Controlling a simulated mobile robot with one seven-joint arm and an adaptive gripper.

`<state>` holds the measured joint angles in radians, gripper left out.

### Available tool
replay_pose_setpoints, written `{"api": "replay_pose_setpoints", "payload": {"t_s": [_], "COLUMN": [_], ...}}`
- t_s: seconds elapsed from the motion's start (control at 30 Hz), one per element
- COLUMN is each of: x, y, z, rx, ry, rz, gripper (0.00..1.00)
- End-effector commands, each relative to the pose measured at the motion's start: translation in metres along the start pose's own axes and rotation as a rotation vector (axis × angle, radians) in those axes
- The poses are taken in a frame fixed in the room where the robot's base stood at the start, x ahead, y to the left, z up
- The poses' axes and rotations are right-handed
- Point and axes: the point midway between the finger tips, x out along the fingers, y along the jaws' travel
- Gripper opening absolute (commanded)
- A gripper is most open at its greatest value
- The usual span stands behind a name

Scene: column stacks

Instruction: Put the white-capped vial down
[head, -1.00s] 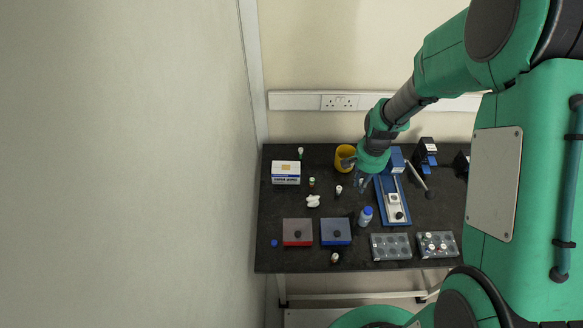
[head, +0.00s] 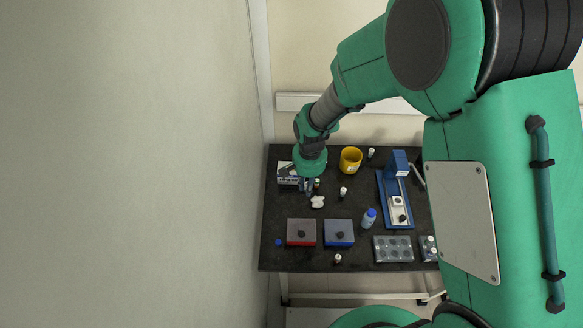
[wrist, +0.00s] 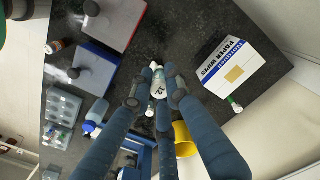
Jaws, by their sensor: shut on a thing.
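My gripper (head: 309,188) hangs over the left part of the dark table, in front of the paper wipes box. In the wrist view its fingers (wrist: 157,93) are shut on a small vial (wrist: 158,90) with a white label marked "12". I cannot make out its cap clearly, and in the head view the fingers hide most of the vial. I cannot tell whether it touches the table.
The paper wipes box (head: 288,180) is behind left of my gripper. White-capped vials (head: 343,191) and a yellow cup (head: 350,160) stand to the right. Red (head: 301,232) and blue (head: 338,233) boxes, a blue-capped bottle (head: 368,220) and a rack (head: 393,250) are nearer the front.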

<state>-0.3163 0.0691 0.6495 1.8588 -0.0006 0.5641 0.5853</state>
Motion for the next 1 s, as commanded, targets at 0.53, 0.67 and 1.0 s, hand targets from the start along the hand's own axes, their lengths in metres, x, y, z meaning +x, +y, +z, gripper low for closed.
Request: {"api": "replay_pose_setpoints", "payload": {"t_s": [0.53, 0.67, 1.0], "x": [0.000, 0.001, 0.007], "y": [-0.006, -0.011, -0.041], "z": [0.002, -0.005, -0.052], "rx": [-0.007, -0.007, -0.007], "ry": [0.000, 0.000, 0.001], "rz": [0.000, 0.000, 0.000], "gripper": [0.02, 0.02, 0.02]}}
